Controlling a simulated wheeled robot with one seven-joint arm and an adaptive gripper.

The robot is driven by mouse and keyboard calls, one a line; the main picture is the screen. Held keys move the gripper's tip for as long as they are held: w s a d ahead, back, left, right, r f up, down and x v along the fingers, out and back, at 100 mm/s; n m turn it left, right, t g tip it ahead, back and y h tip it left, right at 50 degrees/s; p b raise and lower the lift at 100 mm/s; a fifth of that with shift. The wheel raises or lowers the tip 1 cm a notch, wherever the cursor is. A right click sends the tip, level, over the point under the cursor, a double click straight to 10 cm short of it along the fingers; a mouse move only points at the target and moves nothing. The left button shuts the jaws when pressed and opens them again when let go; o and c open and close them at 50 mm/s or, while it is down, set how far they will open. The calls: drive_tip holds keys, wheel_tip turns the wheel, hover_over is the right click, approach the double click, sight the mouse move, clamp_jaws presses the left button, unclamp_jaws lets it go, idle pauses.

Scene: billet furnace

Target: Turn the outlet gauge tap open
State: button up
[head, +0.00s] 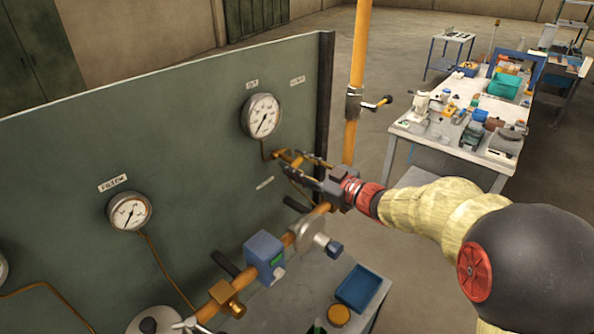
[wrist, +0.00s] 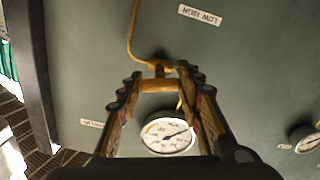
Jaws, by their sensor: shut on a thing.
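The gauge tap is a small brass fitting (head: 284,156) below the upper round white gauge (head: 262,116) on the green panel. In the wrist view, which is upside down, its brass crosspiece (wrist: 157,86) lies between my fingers, with the gauge (wrist: 168,134) beyond. My gripper (head: 306,166) reaches in from the right and is shut on the tap, with one finger on each side of it in the wrist view (wrist: 158,76). The fingers and wrist hide part of the tap, so its exact turn is hard to read. The gauge needle is off its upright.
A second gauge (head: 129,212) is lower left on the panel (head: 190,130). An orange pipe (head: 220,294) with a blue box (head: 264,254) runs below my gripper. A vertical orange pipe (head: 359,70) stands right of the panel. A cluttered workbench (head: 452,157) is farther back.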

drive_tip(key=n+b, duration=0.7)
drive_tip(key=shift+f+b, duration=0.25)
drive_tip(key=shift+b, duration=0.1)
drive_tip(key=n+b, duration=0.7)
drive_tip(key=shift+r+n, duration=0.1)
drive_tip(key=shift+n, duration=0.2)
drive_tip(key=o, duration=1.1)
drive_tip(key=shift+o, duration=0.5)
drive_tip(key=shift+r, duration=0.1)
drive_tip(key=v, duration=1.2)
